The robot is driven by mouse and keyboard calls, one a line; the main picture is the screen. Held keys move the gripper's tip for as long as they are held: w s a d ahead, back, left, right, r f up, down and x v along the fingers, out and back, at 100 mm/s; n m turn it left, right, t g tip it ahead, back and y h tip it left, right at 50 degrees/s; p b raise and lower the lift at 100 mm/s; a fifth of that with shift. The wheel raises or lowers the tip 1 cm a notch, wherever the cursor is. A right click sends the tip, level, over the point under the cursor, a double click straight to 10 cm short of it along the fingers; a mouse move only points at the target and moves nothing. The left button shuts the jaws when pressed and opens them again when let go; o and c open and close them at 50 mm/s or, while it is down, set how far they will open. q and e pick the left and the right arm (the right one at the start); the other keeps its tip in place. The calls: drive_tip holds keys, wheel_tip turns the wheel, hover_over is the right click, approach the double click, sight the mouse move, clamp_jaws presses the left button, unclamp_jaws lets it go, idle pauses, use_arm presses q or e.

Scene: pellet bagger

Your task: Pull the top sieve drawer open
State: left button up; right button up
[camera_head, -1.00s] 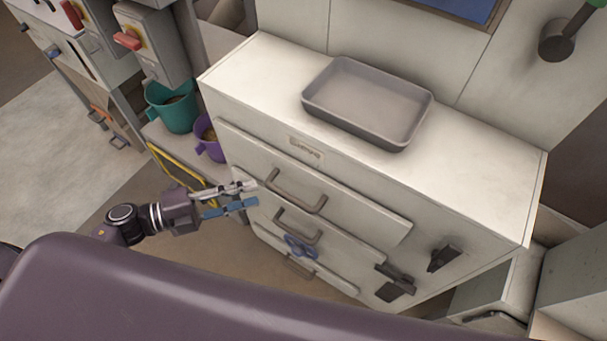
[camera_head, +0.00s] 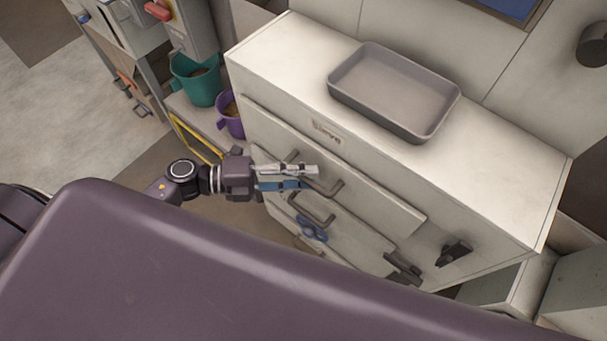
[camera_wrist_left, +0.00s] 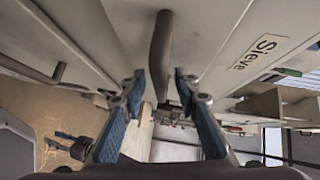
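The white sieve cabinet (camera_head: 490,205) bears a "Sieve" label (camera_head: 327,132), also in the wrist view (camera_wrist_left: 258,52). Its top drawer (camera_head: 385,203) looks shut, with a grey bar handle (camera_head: 334,188). My left gripper (camera_head: 312,176) is at this handle and covers part of it. In the left wrist view, the left gripper's blue fingers (camera_wrist_left: 158,80) are apart, with the handle (camera_wrist_left: 160,45) running between the tips. I see no clear contact.
Black latches (camera_head: 453,252) are at the cabinet's right. A grey tray (camera_head: 395,85) stands on top. Teal (camera_head: 197,82) and purple (camera_head: 230,120) buckets stand left of the cabinet.

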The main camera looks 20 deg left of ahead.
use_arm(q)
drive_tip(key=shift+c, duration=0.4)
clamp_jaws()
drive_tip(key=shift+s, duration=0.1)
